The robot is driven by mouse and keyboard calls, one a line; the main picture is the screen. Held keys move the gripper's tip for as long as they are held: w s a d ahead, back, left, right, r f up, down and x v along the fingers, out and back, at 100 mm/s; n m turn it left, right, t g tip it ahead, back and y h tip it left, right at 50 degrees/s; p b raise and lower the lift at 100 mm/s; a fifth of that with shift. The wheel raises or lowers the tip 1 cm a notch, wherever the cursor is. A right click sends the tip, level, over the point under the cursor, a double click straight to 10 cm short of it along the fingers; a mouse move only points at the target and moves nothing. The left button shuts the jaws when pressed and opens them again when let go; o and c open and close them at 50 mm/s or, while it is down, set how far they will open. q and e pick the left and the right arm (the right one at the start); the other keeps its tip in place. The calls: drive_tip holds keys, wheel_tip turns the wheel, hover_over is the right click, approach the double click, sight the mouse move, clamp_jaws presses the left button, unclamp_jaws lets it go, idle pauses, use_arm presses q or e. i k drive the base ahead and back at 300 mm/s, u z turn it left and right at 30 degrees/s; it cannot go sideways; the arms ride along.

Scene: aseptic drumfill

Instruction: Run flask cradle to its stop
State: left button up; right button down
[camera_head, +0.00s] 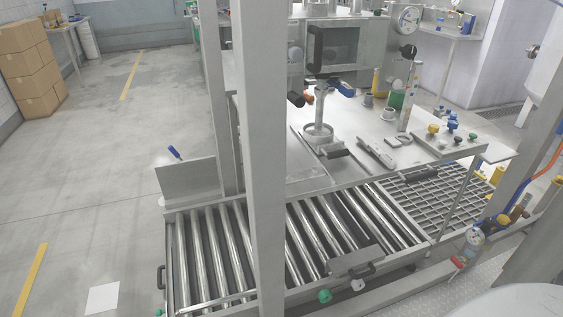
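A steel stand with a round ring base and an upright post (319,112) is on the steel worktop (285,165), in front of the dark-windowed cabinet (335,45). It may be the flask cradle, but I cannot tell for sure. A small block with a dark handle (335,152) sits just in front of its base. A thin line or rail runs along the worktop to its left. No stop can be made out clearly. Neither of my grippers shows in the head view.
A roller conveyor (210,255) runs below the worktop, with a grating (455,190) to its right. A thick grey post (262,160) stands in front and hides part of the conveyor. A bottle, cups and a knob panel (450,142) crowd the worktop's right. Floor at left is mostly clear.

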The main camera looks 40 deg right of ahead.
sight(328, 145)
drive_tip(key=u, duration=0.95)
drive_tip(key=i, duration=0.95)
drive_tip(key=z, duration=2.25)
drive_tip(key=i, duration=0.5)
